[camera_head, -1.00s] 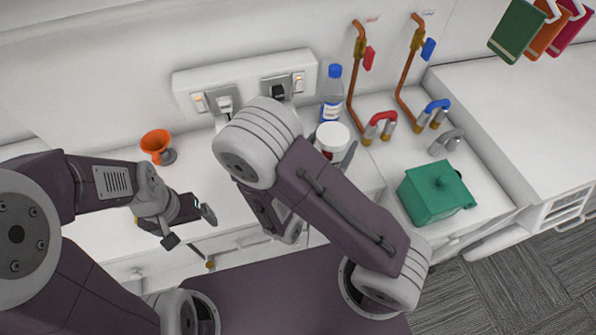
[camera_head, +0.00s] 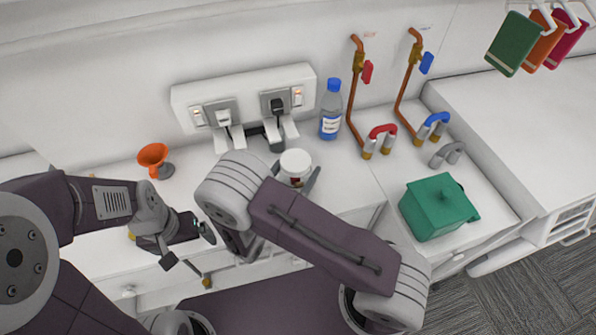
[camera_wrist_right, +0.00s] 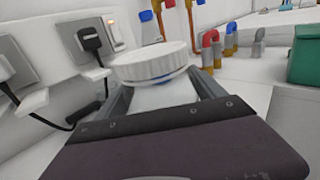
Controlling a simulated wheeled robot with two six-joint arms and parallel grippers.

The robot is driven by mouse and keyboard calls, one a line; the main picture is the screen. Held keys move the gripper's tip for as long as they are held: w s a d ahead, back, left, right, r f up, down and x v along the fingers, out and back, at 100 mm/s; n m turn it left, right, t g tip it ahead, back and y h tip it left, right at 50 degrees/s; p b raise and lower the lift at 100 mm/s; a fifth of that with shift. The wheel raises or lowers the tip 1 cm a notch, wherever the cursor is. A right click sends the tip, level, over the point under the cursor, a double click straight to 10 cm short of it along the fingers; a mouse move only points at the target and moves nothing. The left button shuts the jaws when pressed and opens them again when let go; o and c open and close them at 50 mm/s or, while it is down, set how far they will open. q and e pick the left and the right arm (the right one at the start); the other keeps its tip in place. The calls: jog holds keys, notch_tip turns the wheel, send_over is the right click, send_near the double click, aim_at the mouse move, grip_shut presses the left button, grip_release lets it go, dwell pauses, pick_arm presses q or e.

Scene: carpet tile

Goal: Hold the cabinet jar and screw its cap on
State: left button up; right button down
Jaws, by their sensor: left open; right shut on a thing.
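A white jar with a ribbed white cap (camera_head: 295,160) and a reddish label patch shows upright between the fingers of my right gripper (camera_head: 293,183). In the right wrist view the cap (camera_wrist_right: 150,65) sits at the top, above the finger level, and the jar body (camera_wrist_right: 165,97) is between the two fingers. A blue patch shows just under the cap. I cannot tell how tightly the cap sits, or whether the jar touches the counter. My left gripper (camera_head: 190,248) is open and empty, left of the jar and nearer the counter's front.
A clear bottle with a blue cap (camera_head: 331,108) stands behind the jar. An orange cup-like object (camera_head: 153,158) is at the left. Sockets with plugs (camera_head: 245,105) line the wall. Taps (camera_head: 379,141) and a green box (camera_head: 437,207) are at the right. Counter between the grippers is partly clear.

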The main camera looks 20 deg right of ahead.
jog(key=shift+f, duration=0.95)
jog(key=shift+f, duration=0.2)
grip_release()
